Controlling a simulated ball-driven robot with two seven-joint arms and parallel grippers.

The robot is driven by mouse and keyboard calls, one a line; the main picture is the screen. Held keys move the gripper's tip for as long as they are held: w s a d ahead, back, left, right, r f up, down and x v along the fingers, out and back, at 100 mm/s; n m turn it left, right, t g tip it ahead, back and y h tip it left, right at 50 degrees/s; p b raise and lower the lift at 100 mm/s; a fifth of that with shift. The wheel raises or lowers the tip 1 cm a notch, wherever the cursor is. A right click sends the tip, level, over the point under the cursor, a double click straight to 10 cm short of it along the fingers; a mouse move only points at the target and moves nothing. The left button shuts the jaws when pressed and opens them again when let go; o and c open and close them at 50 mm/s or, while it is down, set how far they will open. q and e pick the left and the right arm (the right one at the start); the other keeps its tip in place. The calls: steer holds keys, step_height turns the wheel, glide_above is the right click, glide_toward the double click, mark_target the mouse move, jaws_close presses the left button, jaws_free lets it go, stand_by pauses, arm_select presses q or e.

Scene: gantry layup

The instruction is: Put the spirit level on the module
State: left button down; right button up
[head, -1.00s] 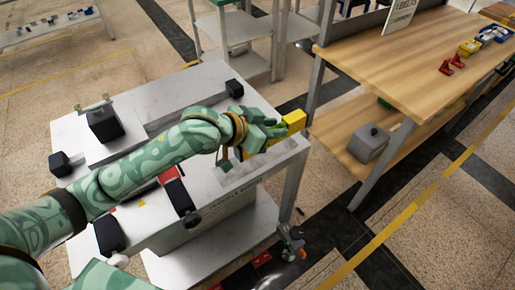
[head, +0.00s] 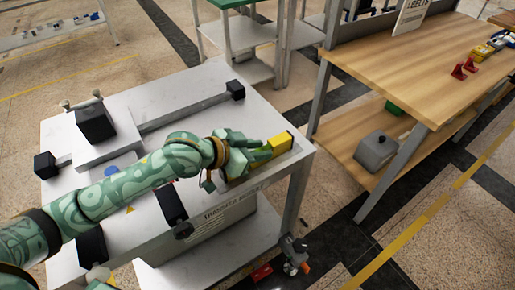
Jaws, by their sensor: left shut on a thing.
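The spirit level is a yellow bar (head: 280,143) at the right end of the white-topped module. My left gripper (head: 250,153) is shut on it, and the gripper fingers hide part of its length. The level is low over the right part of the top; I cannot tell whether it touches the surface. The module (head: 205,95) has a pale top with black end blocks, and lettering that starts with "TRANSFER" shows on its front side. My left arm covers part of the top. My right gripper is not in view.
A wooden bench (head: 425,65) with red parts and bins stands at the right. A grey box (head: 376,150) sits on its lower shelf. A black block (head: 95,122) stands at the module's left.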

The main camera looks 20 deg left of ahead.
arm_select(q)
steer(key=c, duration=1.1)
jaws_free()
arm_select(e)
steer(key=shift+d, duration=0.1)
arm_select(q)
steer(key=shift+r, duration=0.15)
steer(key=p+v, duration=0.4)
steer(key=v, duration=0.7)
steer(key=shift+s+r+p, duration=0.1)
steer(key=shift+p, duration=0.2)
steer(key=shift+s+a+r, duration=0.1)
steer(key=shift+s+a, duration=0.1)
steer(key=shift+s, duration=0.05)
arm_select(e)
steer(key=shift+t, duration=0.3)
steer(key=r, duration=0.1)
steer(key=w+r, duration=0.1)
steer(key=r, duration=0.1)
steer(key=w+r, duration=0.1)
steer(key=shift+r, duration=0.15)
